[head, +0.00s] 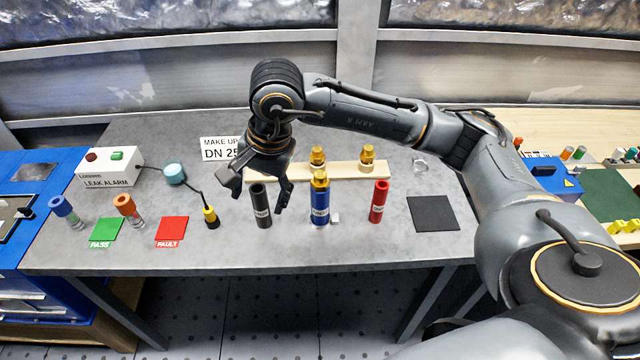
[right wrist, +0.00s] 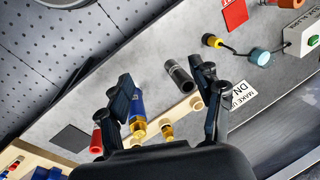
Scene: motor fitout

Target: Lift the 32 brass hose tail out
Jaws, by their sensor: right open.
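Three brass hose tails show in the head view; I cannot read which is the 32. One (head: 320,178) stands in the top of an upright blue hose piece (head: 320,207). Two others, one (head: 317,156) at the middle and one (head: 367,155) at the right, sit on a pale wooden rack (head: 342,170). My right gripper (head: 258,192) is open and empty, fingers pointing down, around or above the black hose piece (head: 260,208), left of the brass parts. In the right wrist view, the blue hose (right wrist: 138,104) appears beside the left finger. My left gripper is not in view.
A red hose piece (head: 379,202) stands right of the blue one, with a black mat (head: 433,213) beyond. Left are a yellow-black probe (head: 210,216), a red FAULT pad (head: 172,231), a green PASS pad (head: 107,232) and the leak alarm box (head: 110,165). A DN 25 sign (head: 218,149) stands behind.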

